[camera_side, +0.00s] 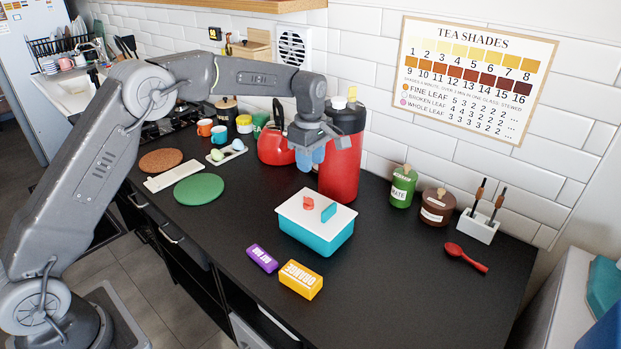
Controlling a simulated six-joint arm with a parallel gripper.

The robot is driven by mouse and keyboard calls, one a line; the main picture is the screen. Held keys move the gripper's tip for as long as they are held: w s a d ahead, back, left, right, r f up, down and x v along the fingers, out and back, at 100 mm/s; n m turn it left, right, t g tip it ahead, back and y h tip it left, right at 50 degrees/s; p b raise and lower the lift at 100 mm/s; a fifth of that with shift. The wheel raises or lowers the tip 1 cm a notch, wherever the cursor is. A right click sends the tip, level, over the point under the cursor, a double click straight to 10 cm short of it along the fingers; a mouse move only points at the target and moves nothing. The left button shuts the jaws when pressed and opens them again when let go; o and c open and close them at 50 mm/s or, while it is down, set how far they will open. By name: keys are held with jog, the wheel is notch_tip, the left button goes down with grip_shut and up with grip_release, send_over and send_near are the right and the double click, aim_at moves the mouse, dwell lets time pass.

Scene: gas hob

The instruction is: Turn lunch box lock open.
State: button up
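The lunch box (313,240) stands on the black counter, with a teal body and a white lid. On its lid are a small red piece (308,203) and an upright teal tab (329,212); I cannot tell for certain which one is the lock. My gripper (311,164) hangs above and behind the box, pointing down, apart from the lid.
A tall red canister (340,172) and a red kettle (273,146) stand close behind my gripper. A purple box (262,258) and an orange box (300,280) lie in front of the lunch box. The counter right of it is clear up to a red spoon (466,257).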

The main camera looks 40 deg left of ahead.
notch_tip(320, 180, up, 3)
jog(key=shift+f, duration=0.2)
jog(key=s+d+r+m+t, duration=0.1)
jog(key=s+r+m+t, duration=0.1)
jog(key=s+r+m, duration=0.55)
jog(key=s+r+m+t, duration=0.15)
jog(key=s+r, duration=0.35)
jog(key=s, duration=0.6)
jog(key=s+f+m+t, duration=0.1)
jog(key=s+m, duration=0.3)
jog(key=s, duration=0.4)
jog(key=s+d+f+m+t, duration=0.1)
jog(key=s+f+m, duration=0.2)
jog(key=s, duration=0.6)
jog(key=shift+m, duration=1.2)
